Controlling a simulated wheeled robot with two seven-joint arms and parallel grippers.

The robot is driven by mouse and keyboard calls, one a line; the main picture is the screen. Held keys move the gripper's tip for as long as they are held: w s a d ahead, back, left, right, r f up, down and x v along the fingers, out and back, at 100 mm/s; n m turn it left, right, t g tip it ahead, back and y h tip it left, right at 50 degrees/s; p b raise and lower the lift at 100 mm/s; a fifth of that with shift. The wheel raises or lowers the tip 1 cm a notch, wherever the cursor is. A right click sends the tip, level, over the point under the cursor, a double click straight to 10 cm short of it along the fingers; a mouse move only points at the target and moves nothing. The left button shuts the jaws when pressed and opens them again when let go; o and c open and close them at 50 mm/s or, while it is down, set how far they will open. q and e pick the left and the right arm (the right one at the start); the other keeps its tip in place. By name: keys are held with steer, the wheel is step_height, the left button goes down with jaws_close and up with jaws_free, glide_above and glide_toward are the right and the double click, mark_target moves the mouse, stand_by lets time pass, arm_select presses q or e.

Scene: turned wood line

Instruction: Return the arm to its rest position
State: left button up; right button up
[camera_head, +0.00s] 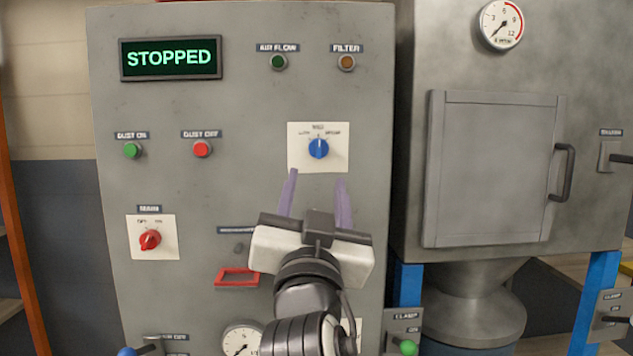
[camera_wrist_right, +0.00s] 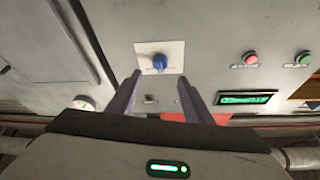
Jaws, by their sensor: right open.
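My right gripper (camera_head: 315,196) is in front of the grey control panel (camera_head: 240,90), with its two purple fingers spread and nothing between them. Its fingertips point up toward the blue selector knob (camera_head: 318,148) on a white plate, just below it in the head view and apart from it. In the right wrist view the open fingers (camera_wrist_right: 157,85) stand either side of the blue knob (camera_wrist_right: 159,62), which lies beyond the tips. The knob's white mark points about straight up. My left gripper is not in view.
The panel carries a display (camera_head: 170,58) reading STOPPED, a green button (camera_head: 132,150), a red button (camera_head: 202,148) and a red rotary switch (camera_head: 150,240). A grey cabinet with a handled door (camera_head: 495,170) stands to the right. Green-knobbed clamp lever (camera_head: 407,347) is low right of my arm.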

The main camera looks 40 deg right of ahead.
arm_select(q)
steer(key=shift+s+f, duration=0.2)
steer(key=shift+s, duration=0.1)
arm_select(e)
steer(key=shift+s, duration=0.15)
steer(key=shift+f, duration=0.1)
